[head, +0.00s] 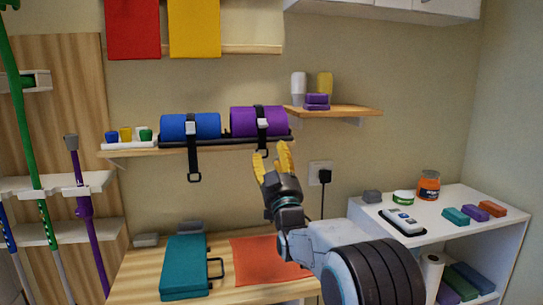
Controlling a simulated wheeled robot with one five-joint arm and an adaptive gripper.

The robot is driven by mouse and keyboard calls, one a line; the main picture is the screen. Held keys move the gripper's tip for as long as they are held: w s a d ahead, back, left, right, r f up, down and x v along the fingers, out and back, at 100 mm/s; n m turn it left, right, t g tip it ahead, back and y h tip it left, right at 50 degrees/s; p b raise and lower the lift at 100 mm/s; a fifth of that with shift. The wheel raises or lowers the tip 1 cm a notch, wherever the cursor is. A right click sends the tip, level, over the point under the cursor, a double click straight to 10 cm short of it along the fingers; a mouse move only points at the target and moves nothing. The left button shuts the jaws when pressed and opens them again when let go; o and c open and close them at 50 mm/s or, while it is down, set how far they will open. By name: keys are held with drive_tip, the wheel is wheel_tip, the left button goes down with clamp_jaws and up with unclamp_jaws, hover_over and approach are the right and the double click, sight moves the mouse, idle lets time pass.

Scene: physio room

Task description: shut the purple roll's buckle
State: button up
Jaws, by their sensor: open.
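The purple roll (243,121) lies on its side in a dark tray on the wall shelf, right of the blue roll (205,125). A black strap (261,112) runs around the purple roll. Its pale buckle (263,123) sits on the roll's front, and a short strap end hangs just below the shelf edge. I cannot tell from here whether the buckle is open or shut. My gripper (272,158) has yellow fingers pointing up.
The blue roll's longer strap (194,165) hangs below the shelf (135,152). A small shelf (350,111) with bottles and purple blocks is to the right. Below are a teal case (184,267), an orange mat (262,259) and a white cabinet (470,205).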

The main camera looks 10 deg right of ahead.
drive_tip(key=w+f+b, duration=0.3)
drive_tip(key=f+b, duration=0.2)
drive_tip(key=f, duration=0.4)
drive_tip(key=t, duration=0.3)
approach(264, 126)
drive_tip(key=x, duration=0.3)
drive_tip(key=shift+p+x, duration=1.45)
drive_tip(key=shift+x, duration=1.55)
drive_tip(key=shift+o, duration=0.2)
drive_tip(key=shift+w, duration=0.1)
clamp_jaws()
drive_tip(key=shift+c, duration=0.2)
unclamp_jaws()
